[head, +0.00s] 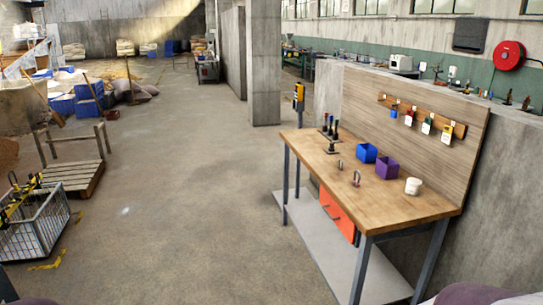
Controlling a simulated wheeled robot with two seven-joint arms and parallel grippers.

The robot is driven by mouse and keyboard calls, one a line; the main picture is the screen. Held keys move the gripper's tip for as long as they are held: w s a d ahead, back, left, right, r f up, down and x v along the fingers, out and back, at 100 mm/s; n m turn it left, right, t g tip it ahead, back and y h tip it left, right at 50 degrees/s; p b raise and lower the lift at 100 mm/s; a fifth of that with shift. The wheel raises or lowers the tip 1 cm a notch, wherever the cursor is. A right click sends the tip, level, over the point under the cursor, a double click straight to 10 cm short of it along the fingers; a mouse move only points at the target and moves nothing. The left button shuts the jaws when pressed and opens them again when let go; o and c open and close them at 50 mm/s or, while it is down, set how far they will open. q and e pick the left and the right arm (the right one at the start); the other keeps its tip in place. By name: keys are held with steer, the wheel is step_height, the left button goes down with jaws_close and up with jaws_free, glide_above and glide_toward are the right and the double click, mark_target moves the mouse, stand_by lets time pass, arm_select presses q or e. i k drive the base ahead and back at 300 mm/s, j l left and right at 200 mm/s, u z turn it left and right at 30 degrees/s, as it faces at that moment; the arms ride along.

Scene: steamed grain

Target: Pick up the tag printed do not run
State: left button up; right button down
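Several small tags hang from a wooden rail (420,117) on the upright back panel of the workbench. From left to right they include a blue and white tag (394,111), a tag with red and white (409,118), a green and white tag (426,126) and a mostly white tag (446,135). Their print is too small to read, so I cannot tell which one says do not run. Neither of my grippers shows in the head view. Only rounded pale parts, likely of my arms, show at the bottom corners.
The wooden workbench (340,167) holds a blue bin (366,153), a purple bin (386,168), a white tub (413,186), small metal shackles and a stand with coloured handles. An orange drawer (336,215) hangs below. A wire basket (35,228) and pallet (72,178) stand left. Open floor lies between.

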mark_target(409, 118)
steer(key=i+j, duration=0.15)
steer(key=i, duration=0.65)
steer(key=i+j+u, duration=0.1)
steer(key=i, duration=0.7)
